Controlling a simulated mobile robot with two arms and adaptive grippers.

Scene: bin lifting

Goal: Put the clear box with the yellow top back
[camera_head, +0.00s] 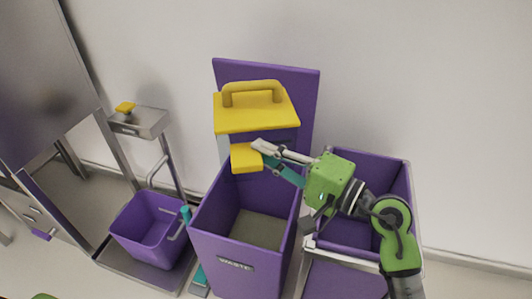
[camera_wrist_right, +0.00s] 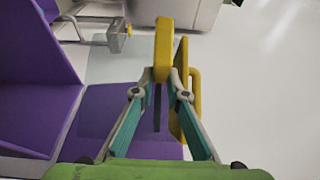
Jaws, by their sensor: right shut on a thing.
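The clear box has a yellow top (camera_head: 256,112) with a raised yellow handle and a yellow tab (camera_head: 246,158) at its front. Its see-through body (camera_head: 223,150) shows faintly below the top. It appears upright over the back of the purple waste bin (camera_head: 235,262), before the bin's raised lid; whether it touches the bin is unclear. My right gripper (camera_head: 262,152) is shut on the tab from the right. In the wrist view the fingers (camera_wrist_right: 165,78) pinch the yellow tab (camera_wrist_right: 163,48), with the yellow top (camera_wrist_right: 183,65) edge-on beside it. My left gripper is out of view.
The waste bin is open. A second open purple bin (camera_head: 400,172) stands to its right, under my right arm. A small purple bucket (camera_head: 150,230) sits on a metal cart at left, near a small tray (camera_head: 140,123) with a yellow piece. A wall is behind.

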